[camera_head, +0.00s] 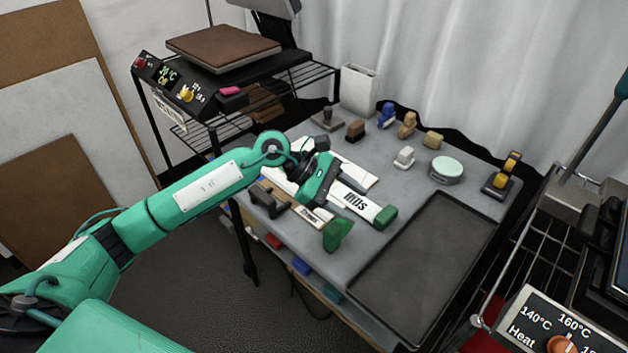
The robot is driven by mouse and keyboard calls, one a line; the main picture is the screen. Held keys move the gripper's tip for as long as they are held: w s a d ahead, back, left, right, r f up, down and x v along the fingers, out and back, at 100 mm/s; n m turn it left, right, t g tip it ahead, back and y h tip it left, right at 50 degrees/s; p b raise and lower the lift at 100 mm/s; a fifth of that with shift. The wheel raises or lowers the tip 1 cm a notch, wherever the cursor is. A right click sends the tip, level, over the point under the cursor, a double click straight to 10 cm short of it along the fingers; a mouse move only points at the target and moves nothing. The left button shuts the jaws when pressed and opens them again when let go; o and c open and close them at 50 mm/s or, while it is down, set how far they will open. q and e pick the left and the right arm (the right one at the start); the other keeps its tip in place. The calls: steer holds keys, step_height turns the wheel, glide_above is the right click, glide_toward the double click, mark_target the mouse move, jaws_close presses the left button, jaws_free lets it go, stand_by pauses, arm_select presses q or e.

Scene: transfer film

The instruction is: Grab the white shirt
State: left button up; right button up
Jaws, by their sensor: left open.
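My left arm comes in from the left, and its gripper (362,226) is over the front left part of the grey table. Its two green fingertips are spread apart, with no object visible between them. A flat white item (352,171) lies on the table behind and partly under the gripper; it may be the white shirt, but the gripper hides much of it and I cannot tell for sure. Whether the gripper touches it is not clear. My right gripper is not in view.
A dark tray (425,265) lies on the front right of the table (400,185). Several small stamps and blocks, a round mint-lidded tin (445,169) and a white bin (359,90) stand toward the back. A heat press (225,52) is at left, another machine (560,335) at right.

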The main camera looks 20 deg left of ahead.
arm_select(q)
steer(key=w+a+f+m+y, duration=0.25)
steer(key=a+y, duration=0.25)
steer(key=a, duration=0.4)
step_height(320, 180, up, 3)
steer(key=g+y, duration=0.1)
steer(key=y, duration=0.6)
glide_above(262, 194)
step_height(262, 194, down, 7)
steer(key=shift+s+a, duration=0.1)
steer(key=shift+a, duration=0.05)
steer(key=shift+f+p, duration=0.3)
steer(key=shift+f, duration=0.6)
step_height(262, 194, down, 4)
steer(key=shift+r+p, duration=0.15)
steer(key=shift+p, duration=0.2)
steer(key=shift+f, duration=0.45)
jaws_close()
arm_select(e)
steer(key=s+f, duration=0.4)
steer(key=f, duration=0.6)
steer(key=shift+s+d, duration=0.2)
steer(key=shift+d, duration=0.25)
arm_select(q)
steer(key=shift+r, duration=0.1)
